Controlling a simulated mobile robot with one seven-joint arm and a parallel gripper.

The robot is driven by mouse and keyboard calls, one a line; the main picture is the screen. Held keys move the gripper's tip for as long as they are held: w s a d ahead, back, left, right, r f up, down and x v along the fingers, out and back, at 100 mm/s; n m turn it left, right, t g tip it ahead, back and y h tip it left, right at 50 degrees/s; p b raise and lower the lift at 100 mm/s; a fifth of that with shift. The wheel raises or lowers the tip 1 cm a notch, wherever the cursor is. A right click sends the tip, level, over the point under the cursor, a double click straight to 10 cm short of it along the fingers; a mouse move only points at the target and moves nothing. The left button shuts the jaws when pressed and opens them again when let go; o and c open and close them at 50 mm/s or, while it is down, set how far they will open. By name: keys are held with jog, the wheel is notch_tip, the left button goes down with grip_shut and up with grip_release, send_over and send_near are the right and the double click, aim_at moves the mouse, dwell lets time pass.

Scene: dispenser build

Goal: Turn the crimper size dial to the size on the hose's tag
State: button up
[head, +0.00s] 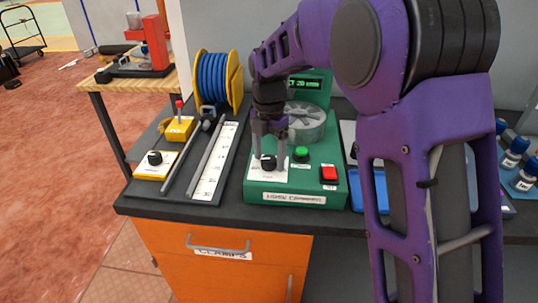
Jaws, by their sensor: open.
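The green crimper (292,192) stands on the dark bench top, with a grey round crimping head (307,122) at its back. Its black size dial (268,163) sits on a white plate at the front left of the crimper. The lit display (304,84) behind it seems to read 20 mm; its first letters are partly hidden by my arm. My gripper (269,150) points down right at the dial, its fingers open. I cannot tell whether they touch the dial. A blue hose is wound on a yellow reel (232,80); I can make out no readable hose tag.
A green button (301,154) and a red switch (329,174) sit right of the dial. Left are a measuring strip (215,162), a yellow box with a black knob (155,160) and a yellow block with a red lever (180,127). A blue tray is partly hidden behind my arm.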

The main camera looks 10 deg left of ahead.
grip_shut()
